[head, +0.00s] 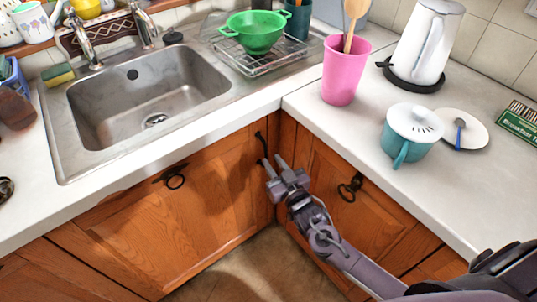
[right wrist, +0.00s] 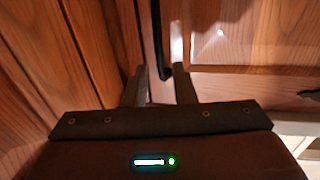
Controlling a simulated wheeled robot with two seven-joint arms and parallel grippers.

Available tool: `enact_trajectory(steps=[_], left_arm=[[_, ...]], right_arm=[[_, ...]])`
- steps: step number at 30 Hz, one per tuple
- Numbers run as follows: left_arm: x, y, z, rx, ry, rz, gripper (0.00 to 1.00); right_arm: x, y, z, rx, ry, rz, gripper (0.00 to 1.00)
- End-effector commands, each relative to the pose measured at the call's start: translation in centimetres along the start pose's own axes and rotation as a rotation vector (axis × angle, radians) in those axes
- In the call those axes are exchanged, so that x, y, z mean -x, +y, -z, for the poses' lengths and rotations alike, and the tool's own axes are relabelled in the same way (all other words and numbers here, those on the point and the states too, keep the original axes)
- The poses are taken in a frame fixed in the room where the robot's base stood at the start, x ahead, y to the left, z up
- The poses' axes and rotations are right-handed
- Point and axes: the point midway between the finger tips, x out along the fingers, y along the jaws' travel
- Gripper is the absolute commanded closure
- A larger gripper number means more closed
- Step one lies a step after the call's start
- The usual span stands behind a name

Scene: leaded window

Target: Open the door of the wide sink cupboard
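The wide sink cupboard's wooden door (head: 185,225) is below the sink and looks shut. In the right wrist view, the dark handle (right wrist: 157,35) comes down between the two fingertips (right wrist: 160,75). I cannot tell whether either finger touches it. My left gripper is not in view.
A neighbouring cupboard door with a ring pull (head: 350,187) is close to my right arm. Above are the sink (head: 150,95), a green colander (head: 256,30), a pink cup (head: 345,72), a teal lidded pot (head: 408,135) and a white kettle (head: 425,45). Some floor (head: 245,270) is clear.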

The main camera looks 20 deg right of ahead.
Motion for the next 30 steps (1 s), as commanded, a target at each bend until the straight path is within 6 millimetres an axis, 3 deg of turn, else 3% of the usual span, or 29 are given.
enact_trajectory(steps=[3, 9, 20, 26, 30], left_arm=[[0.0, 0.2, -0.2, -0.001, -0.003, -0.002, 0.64], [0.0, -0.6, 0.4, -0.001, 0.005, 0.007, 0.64], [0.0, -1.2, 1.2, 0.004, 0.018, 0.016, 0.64], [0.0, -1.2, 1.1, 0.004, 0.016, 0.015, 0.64], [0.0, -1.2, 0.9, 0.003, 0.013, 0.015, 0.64]], right_arm=[[-2.2, 0.0, 0.1, 0.000, 0.002, -0.002, 0.76], [-4.7, 0.0, 0.0, 0.001, -0.002, -0.001, 0.76], [-5.4, 0.0, -0.1, 0.000, -0.004, 0.000, 0.76], [-5.4, 0.0, -0.1, 0.001, -0.003, -0.001, 0.99], [-5.4, 0.0, -0.1, 0.001, -0.003, -0.001, 1.00]])
